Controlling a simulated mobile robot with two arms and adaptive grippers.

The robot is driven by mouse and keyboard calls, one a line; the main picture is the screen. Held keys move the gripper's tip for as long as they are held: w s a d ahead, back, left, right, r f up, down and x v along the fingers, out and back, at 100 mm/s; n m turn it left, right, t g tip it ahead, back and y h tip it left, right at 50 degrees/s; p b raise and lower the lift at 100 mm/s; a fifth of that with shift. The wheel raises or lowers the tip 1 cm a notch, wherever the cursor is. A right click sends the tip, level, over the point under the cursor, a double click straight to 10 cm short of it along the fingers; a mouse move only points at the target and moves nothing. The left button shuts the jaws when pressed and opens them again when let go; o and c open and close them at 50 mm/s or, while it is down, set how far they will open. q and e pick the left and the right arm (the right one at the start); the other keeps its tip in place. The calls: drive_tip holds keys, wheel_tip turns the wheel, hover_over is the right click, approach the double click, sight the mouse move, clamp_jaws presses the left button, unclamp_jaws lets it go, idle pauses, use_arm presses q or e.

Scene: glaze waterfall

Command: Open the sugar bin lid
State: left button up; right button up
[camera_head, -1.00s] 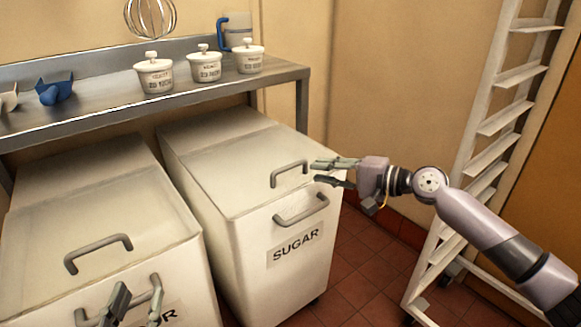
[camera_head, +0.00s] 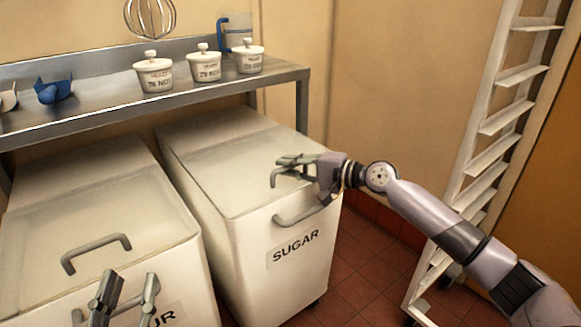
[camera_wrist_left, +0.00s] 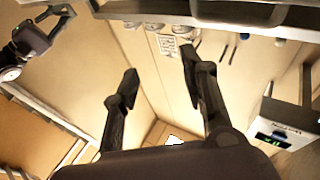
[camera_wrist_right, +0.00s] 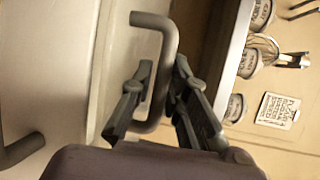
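The white sugar bin (camera_head: 290,270), labelled SUGAR, stands in the middle of the head view. Its lid (camera_head: 225,170) is down, with a grey bar handle (camera_head: 273,180) near the front edge. My right gripper (camera_head: 288,166) is at this lid handle with its fingers apart. In the right wrist view the handle (camera_wrist_right: 168,40) runs between the fingertips (camera_wrist_right: 163,64) of my right gripper; I cannot tell whether they touch it. My left gripper (camera_head: 129,283) is open and empty in front of the left bin, and shows in the left wrist view (camera_wrist_left: 160,62).
A second white bin (camera_head: 100,205) with its own lid handle (camera_head: 97,245) stands to the left. A metal shelf (camera_head: 220,92) with several white pots (camera_head: 203,67) is above the bins' rear. A white rack (camera_head: 490,120) stands right. A front handle (camera_head: 300,212) is below the sugar lid.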

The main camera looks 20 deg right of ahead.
clamp_jaws()
drive_tip(key=shift+f, duration=0.1)
idle(0.4)
